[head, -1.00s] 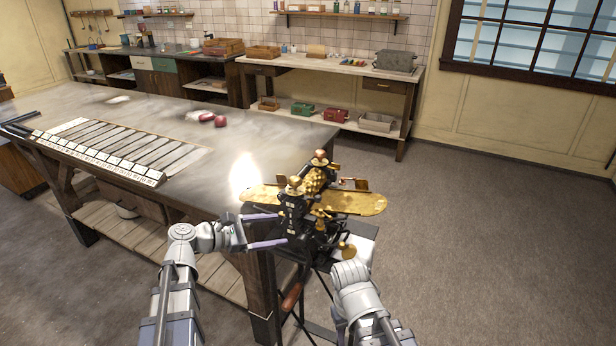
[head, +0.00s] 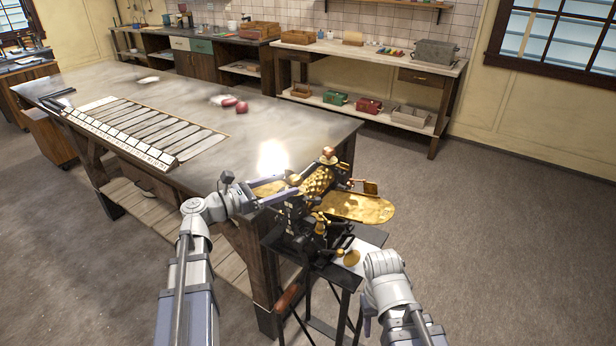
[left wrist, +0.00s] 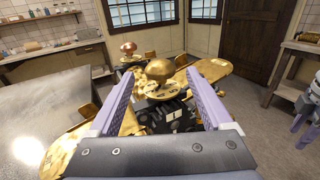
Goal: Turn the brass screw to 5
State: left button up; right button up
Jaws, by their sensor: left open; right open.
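The brass screw has a round knob (left wrist: 159,70) over a flat marked dial (left wrist: 165,88); its numbers are too small to read. It stands on the near side of the black and brass machine (head: 320,205). The knob also shows in the head view (head: 295,180), at the tips of my left gripper (head: 280,190). In the left wrist view my left gripper (left wrist: 158,72) is open, one purple finger on each side of the knob, with gaps visible. My right gripper (left wrist: 303,127) is open and empty, low to the right of the machine; its arm mostly hides it in the head view.
A second, copper-coloured knob (head: 328,152) stands farther back on the machine. A brass plate (head: 358,207) juts out to the right. The machine's dark stand (head: 345,277) is beside the large workbench (head: 200,105). Open floor lies to the right.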

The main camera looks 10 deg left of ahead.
pick_arm(q)
jog(key=x, duration=0.7)
jog(key=shift+w+d, duration=0.1)
jog(key=shift+c, duration=0.3)
grip_shut()
jog(key=shift+n+t+y, duration=0.3)
jog(key=shift+t, duration=0.1)
